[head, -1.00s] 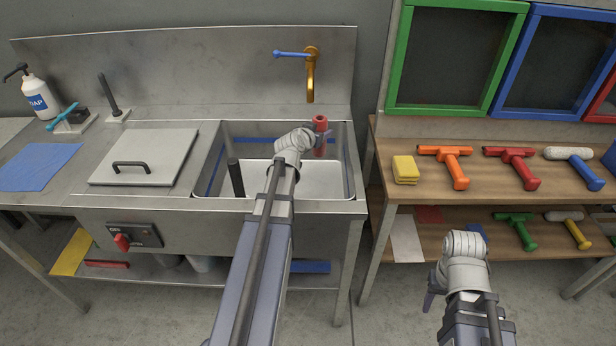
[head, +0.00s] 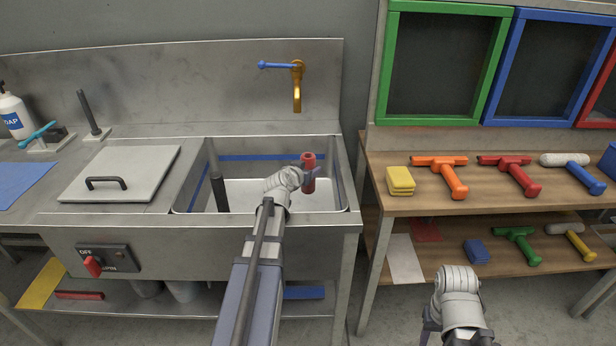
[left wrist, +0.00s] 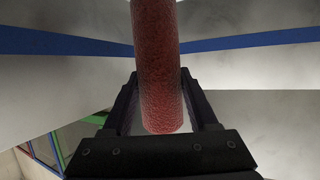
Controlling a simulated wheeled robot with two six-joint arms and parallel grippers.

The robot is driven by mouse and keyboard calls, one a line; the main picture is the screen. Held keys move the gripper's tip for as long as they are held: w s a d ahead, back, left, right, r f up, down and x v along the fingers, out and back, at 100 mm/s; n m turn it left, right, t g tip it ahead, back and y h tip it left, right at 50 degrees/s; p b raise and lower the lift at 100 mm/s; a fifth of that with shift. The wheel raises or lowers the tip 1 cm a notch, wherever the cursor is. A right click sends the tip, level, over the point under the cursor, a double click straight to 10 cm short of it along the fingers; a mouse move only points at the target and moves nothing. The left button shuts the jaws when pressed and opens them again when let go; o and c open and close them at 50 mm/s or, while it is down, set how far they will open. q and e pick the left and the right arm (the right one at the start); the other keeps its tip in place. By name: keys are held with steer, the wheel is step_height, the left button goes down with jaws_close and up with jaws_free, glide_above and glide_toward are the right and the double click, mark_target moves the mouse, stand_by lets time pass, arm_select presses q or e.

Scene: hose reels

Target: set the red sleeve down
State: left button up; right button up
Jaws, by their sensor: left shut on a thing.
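The red sleeve (head: 308,173) is a short upright tube with a hole in its top, over the right part of the sink basin (head: 250,190). My left gripper (head: 306,178) is shut on it and holds it from the side. In the left wrist view the sleeve (left wrist: 158,70) stands between the two dark fingers (left wrist: 160,110), with the basin's blue stripe behind. I cannot tell how far its lower end is above the basin floor. My right gripper (head: 428,322) is at the lower right, partly cut off, and its jaws cannot be made out.
A brass faucet (head: 297,85) hangs above the basin. A dark post (head: 218,187) stands in the basin's left part. A lidded panel (head: 120,172) is left of it. The wooden shelf (head: 400,207) at right holds a yellow sponge (head: 400,180) and several coloured squeegee-like tools.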

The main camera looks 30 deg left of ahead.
arm_select(q)
steer(key=shift+f, duration=0.2)
steer(key=shift+f+b, duration=0.5)
steer(key=o, duration=1.4)
steer(key=shift+c, duration=0.2)
steer(key=shift+r, duration=0.15)
steer(key=p+v, duration=0.4)
steer(key=v, duration=0.4)
steer(key=shift+w+r, duration=0.2)
steer(key=shift+r, duration=0.2)
